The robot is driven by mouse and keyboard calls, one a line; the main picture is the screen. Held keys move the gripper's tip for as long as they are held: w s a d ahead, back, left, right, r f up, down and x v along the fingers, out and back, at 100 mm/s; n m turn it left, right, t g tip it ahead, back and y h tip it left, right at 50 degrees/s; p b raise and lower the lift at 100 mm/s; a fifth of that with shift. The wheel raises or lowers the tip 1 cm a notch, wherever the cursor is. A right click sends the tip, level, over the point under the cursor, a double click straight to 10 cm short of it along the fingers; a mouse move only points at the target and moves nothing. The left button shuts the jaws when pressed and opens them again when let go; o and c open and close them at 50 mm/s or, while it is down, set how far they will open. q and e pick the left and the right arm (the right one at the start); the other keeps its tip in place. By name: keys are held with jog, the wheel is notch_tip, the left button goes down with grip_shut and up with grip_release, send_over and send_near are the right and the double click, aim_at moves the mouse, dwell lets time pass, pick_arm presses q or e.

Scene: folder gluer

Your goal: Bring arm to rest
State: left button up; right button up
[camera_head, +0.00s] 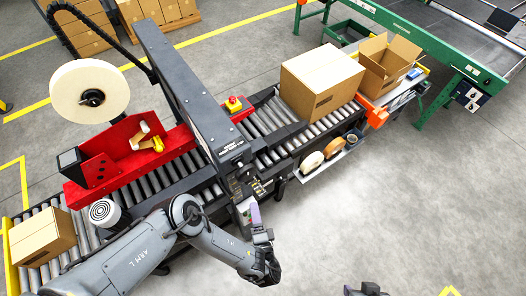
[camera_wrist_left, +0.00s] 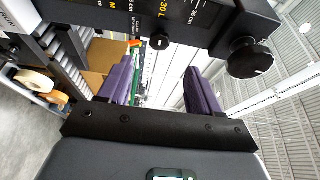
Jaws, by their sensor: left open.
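My left arm (camera_head: 150,258) reaches in from the lower left, in front of the conveyor machine. Its left gripper (camera_head: 254,210) points up beside the machine's black column (camera_head: 195,90), close to the small controls on its near side. In the left wrist view the two purple fingers of the left gripper (camera_wrist_left: 160,78) stand apart with nothing between them. A black scale panel (camera_wrist_left: 190,20) with a round knob (camera_wrist_left: 250,57) lies just beyond the fingertips. A dark piece at the bottom edge of the head view may be part of my right arm; no right fingers show.
A closed carton (camera_head: 322,80) sits on the rollers, an open carton (camera_head: 388,62) right of it, and another carton (camera_head: 42,236) at the left end. Tape rolls (camera_head: 312,162) lie on a side shelf. A green conveyor (camera_head: 450,55) stands behind. The floor at lower right is mostly clear.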

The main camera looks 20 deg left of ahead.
pick_arm(q)
jog(key=s+d+f+g, duration=0.2)
jog(key=s+f, duration=0.1)
jog(key=s, duration=0.5)
jog(key=s+d+f+n+g, duration=0.1)
jog(key=s+f+g, duration=0.2)
jog(key=s, duration=0.4)
jog(key=s+d+f+g, duration=0.2)
jog(key=s+f, duration=0.2)
jog(key=s, duration=0.4)
jog(key=s+d+r+n+g+h, duration=0.45)
jog(key=s+d+g, duration=0.55)
jog(key=s, duration=0.4)
jog(key=w+a+r+n+t+h, duration=0.2)
jog(key=w+a+r, duration=0.6)
jog(key=a, duration=0.5)
jog(key=w+a+r+n+t+h, duration=0.2)
jog(key=w+a+r, duration=0.6)
jog(key=w+a, duration=0.4)
jog(key=shift+w+a+r+n+t, duration=0.3)
jog(key=shift+w+a+n+t, duration=0.1)
jog(key=shift+w, duration=0.2)
